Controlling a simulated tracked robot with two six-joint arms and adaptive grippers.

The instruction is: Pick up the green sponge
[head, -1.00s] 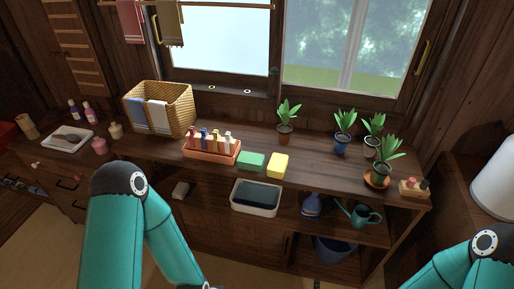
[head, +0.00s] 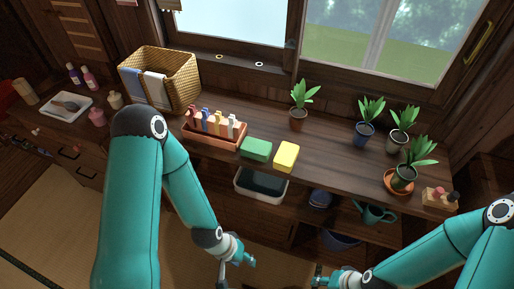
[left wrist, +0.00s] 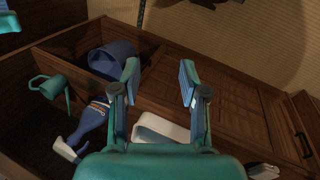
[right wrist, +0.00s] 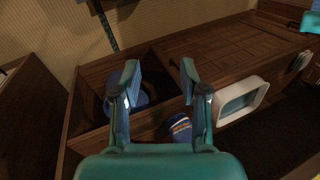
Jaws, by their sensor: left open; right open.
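My left gripper (head: 236,275) is low in front of the counter, below and apart from the green sponge. In the left wrist view its fingers (left wrist: 160,85) are spread with nothing between them. My right gripper (head: 318,282) is at the bottom of the head view, also in front of the counter. In the right wrist view its fingers (right wrist: 160,85) are apart and empty. Neither wrist view shows the green sponge.
A wicker basket (head: 181,92) is further left. Potted plants (head: 364,135) stand along the right. A white basin (head: 262,188) and a teal watering can (head: 374,214) sit on the shelf below.

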